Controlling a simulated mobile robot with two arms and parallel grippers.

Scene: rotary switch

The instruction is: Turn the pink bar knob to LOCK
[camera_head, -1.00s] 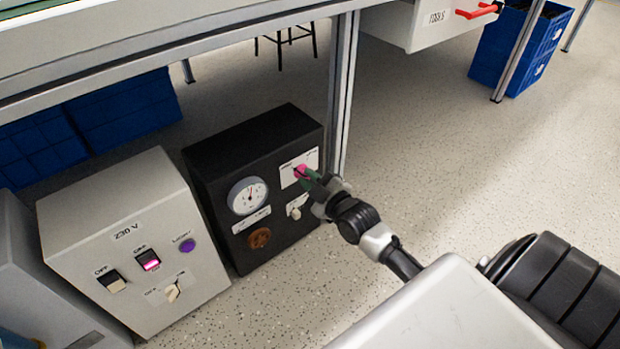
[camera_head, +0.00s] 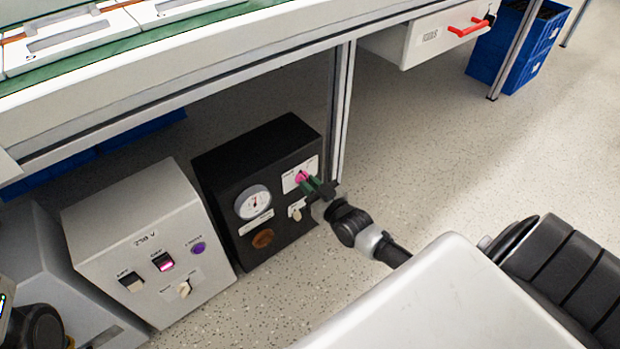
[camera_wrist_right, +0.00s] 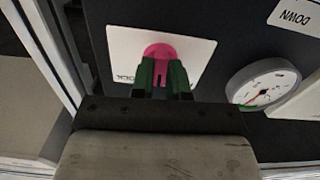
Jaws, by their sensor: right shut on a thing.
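The pink bar knob (camera_head: 302,177) sits on a white plate (camera_head: 292,182) at the upper right of the black panel box's front. My right gripper (camera_head: 312,187) reaches it from the right. In the right wrist view the green fingers (camera_wrist_right: 164,80) are shut on the bar of the pink knob (camera_wrist_right: 158,50), one on each side. The white plate there (camera_wrist_right: 195,50) carries lettering ending in "OCK" left of the fingers; the rest is hidden. My left gripper does not show clearly; only a dark part of my own arm appears at the lower left.
The black box (camera_head: 225,167) also bears a gauge (camera_head: 253,202), a brown knob (camera_head: 263,239) and a pale switch (camera_head: 297,209). A grey switch box (camera_head: 140,235) stands to its left. A table leg (camera_head: 342,110) rises just right of the black box.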

